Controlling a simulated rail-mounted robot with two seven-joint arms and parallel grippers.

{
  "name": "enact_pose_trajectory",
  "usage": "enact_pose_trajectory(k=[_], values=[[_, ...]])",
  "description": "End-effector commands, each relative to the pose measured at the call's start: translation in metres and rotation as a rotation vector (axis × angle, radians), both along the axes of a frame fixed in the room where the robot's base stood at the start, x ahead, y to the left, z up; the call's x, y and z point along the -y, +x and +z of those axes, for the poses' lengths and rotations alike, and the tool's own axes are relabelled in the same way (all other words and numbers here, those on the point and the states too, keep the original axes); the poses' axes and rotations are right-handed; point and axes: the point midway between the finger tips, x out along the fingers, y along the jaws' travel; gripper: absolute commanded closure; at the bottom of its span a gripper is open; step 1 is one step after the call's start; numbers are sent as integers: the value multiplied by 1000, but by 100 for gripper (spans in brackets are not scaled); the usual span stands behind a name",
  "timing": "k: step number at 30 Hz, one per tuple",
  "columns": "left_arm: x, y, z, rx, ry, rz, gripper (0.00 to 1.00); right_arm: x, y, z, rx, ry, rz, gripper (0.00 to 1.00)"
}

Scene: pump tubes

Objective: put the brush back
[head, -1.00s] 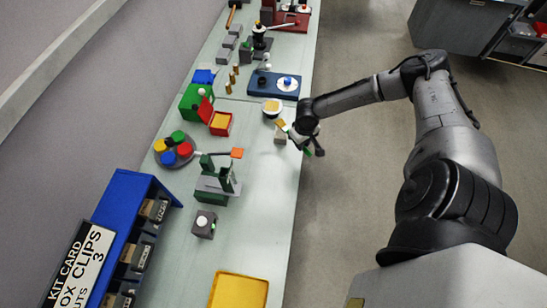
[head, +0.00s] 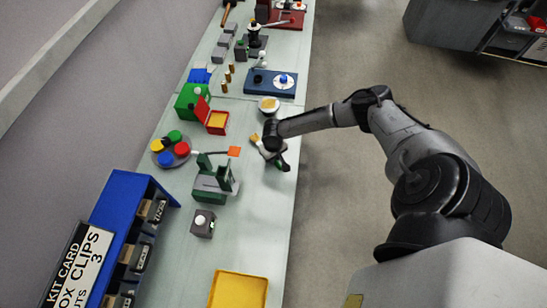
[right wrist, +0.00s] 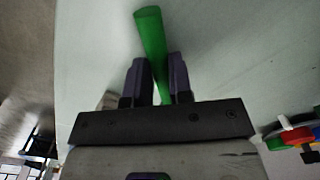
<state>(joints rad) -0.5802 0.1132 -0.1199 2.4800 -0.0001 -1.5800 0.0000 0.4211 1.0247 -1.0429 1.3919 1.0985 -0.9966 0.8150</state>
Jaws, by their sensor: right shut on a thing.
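My right gripper (head: 270,152) is over the right side of the bench and is shut on the brush. The brush's tan bristle end (head: 254,138) sticks out at the gripper's upper left in the head view. In the right wrist view, its green handle (right wrist: 151,40) passes between the two dark fingers (right wrist: 157,80) and points away from the wrist. The bristle end is hidden in that view. I cannot tell how high the brush is above the bench. My left gripper is in neither view.
A white bowl with yellow contents (head: 269,104) stands just above the gripper in the head view. A green fixture (head: 214,178) and an orange flag (head: 234,151) are to its left. The bench (head: 255,235) is bare below, down to a yellow tray (head: 238,290).

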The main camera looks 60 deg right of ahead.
Motion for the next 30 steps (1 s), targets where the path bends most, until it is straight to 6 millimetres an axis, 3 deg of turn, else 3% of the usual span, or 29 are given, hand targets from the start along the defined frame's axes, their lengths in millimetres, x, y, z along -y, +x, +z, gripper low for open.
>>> enact_pose_trajectory(k=[14,15,21,30], values=[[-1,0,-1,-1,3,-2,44,0,0,-8,0,0,0,100],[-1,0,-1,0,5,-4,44,0,0,-7,1,0,0,76],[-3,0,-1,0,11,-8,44,0,0,-7,0,0,0,57],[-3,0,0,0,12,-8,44,0,0,-5,1,0,0,54]])
